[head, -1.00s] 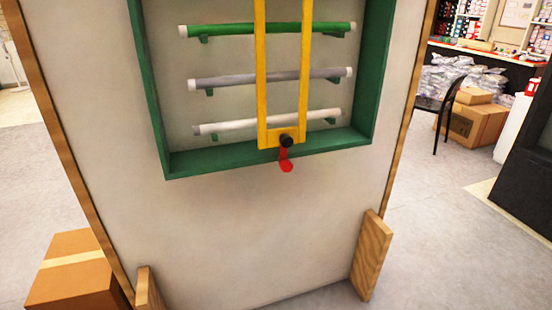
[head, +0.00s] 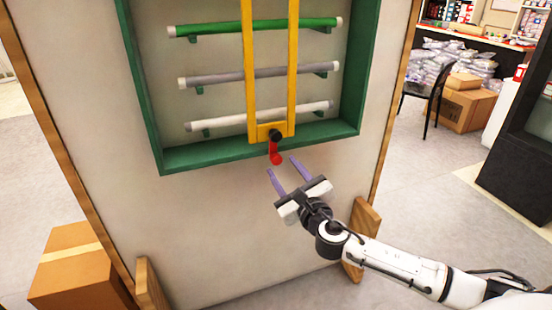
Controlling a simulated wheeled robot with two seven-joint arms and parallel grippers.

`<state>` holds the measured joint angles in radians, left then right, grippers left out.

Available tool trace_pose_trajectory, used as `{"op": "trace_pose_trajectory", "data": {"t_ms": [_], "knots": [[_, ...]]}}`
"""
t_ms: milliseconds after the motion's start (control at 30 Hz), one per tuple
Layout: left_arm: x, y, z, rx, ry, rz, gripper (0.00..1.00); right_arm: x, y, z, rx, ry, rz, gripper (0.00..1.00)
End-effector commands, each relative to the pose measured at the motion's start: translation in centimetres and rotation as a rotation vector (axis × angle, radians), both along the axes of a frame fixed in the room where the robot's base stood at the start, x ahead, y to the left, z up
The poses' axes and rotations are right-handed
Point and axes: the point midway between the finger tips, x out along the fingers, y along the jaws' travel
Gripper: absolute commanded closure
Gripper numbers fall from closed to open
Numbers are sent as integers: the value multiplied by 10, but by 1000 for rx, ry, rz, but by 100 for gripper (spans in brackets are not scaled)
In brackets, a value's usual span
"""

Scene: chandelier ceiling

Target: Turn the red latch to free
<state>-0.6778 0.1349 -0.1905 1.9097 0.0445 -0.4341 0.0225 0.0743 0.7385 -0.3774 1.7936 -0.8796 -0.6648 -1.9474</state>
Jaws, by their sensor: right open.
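The red latch (head: 275,154) hangs down from a black knob (head: 275,135) at the bottom of a yellow frame (head: 249,80). The yellow frame stands upright in front of several horizontal rods inside a green frame (head: 200,157) on a pale panel. My right gripper (head: 282,166) is open and empty. Its two purple fingers point up towards the latch, just below it and slightly to its right. I cannot tell how far the fingertips are from the latch in depth. My left gripper is not in view.
A cardboard box (head: 72,270) sits on the floor at lower left. Wooden feet (head: 366,228) brace the panel at its base. A black chair (head: 432,95) and more boxes (head: 468,105) stand at the back right. A dark cabinet (head: 515,160) is at the right edge.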

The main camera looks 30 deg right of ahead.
Motion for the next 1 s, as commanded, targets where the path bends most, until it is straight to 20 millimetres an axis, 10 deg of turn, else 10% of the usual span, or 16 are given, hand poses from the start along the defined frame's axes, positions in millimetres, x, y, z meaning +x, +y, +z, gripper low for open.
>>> {"op": "trace_pose_trajectory", "data": {"t_ms": [300, 733, 1000], "knots": [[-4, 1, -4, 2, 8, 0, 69, 51, -12, -1, 5, 1, -1, 57], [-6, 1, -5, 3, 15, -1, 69, 61, -14, -1, 6, 2, 1, 57], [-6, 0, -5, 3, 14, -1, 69, 60, -14, -1, 6, 2, 1, 98]]}}
